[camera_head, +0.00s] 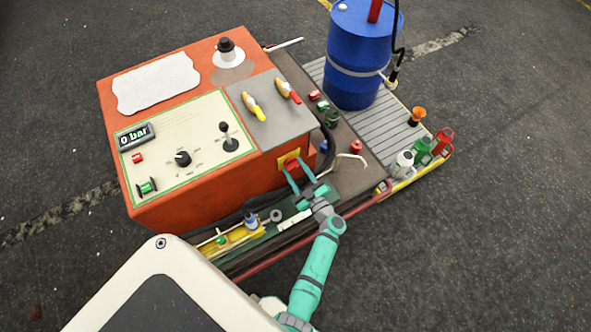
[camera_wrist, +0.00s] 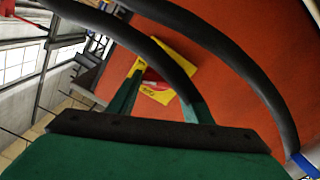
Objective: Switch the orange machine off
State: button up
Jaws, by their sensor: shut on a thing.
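The orange machine (camera_head: 200,185) stands on the cart at the left in the head view. Its display (camera_head: 135,136) reads 0 bar. A red switch (camera_head: 291,163) on a yellow plate sits on its side, near the lower right corner. My gripper (camera_head: 297,168) reaches this switch from the front, with one green finger on each side, shut on it. In the wrist view the yellow plate (camera_wrist: 181,62) and part of the red switch (camera_wrist: 152,76) show between the fingers. A black hose crosses in front and hides part of the switch, so its turned position cannot be told.
A blue barrel (camera_head: 358,50) stands at the back right. Black hoses (camera_wrist: 235,60) pass close to my fingers. Bottles (camera_head: 421,148) stand at the cart's right edge.

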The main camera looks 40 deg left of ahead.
jog(key=n, duration=1.2)
jog(key=shift+s+n, duration=0.1)
jog(key=shift+n, duration=0.2)
jog(key=shift+f, duration=0.1)
dwell(0.3)
jog(key=o, duration=1.1)
jog(key=shift+c, duration=0.2)
jog(key=v, duration=1.1)
